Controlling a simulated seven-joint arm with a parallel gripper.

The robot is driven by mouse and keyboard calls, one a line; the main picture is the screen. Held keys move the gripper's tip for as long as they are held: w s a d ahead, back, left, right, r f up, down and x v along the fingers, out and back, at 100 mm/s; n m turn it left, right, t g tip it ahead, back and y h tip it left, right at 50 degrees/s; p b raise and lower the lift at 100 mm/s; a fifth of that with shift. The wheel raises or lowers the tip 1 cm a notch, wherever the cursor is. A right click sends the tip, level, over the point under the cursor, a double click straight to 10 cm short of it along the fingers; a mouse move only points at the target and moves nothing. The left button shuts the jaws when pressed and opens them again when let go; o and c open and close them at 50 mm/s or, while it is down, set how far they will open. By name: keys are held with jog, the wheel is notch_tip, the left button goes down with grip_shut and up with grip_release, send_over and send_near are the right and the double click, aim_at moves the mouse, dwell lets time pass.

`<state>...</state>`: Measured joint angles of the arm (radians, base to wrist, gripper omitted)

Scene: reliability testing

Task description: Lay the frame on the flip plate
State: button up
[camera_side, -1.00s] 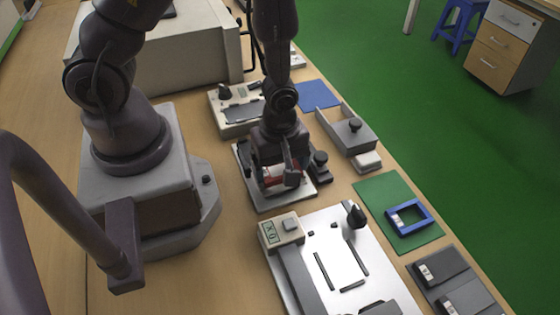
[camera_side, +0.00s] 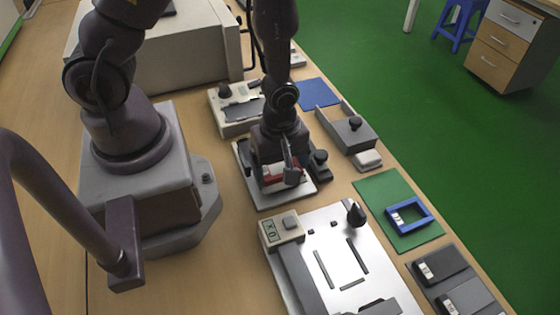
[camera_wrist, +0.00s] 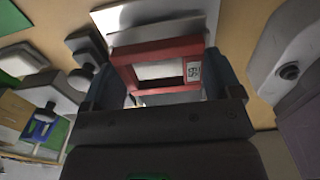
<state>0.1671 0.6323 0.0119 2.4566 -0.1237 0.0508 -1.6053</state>
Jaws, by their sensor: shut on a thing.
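My gripper (camera_side: 275,176) is shut on a red rectangular frame (camera_wrist: 152,52). In the wrist view the frame lies across between my two fingers, with a pale panel showing through its opening and a small white printed label on its right side. In the side view my gripper and the frame are low over a light metal plate (camera_side: 266,203), probably the flip plate, with a dark knob (camera_side: 319,158) at its right. My gripper hides much of the plate, and I cannot tell whether the frame touches it.
A blue frame (camera_side: 392,216) lies on a green mat (camera_side: 375,186) at right. A large metal fixture (camera_side: 310,262) with a small display box (camera_side: 282,229) stands in front. Behind are a beige device (camera_side: 228,126) and a grey tray (camera_side: 345,137). Bare table lies left of the fixture.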

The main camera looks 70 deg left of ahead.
jog(key=shift+f, duration=0.4)
dwell(0.3)
jog(key=o, duration=0.7)
jog(key=shift+r, duration=2.95)
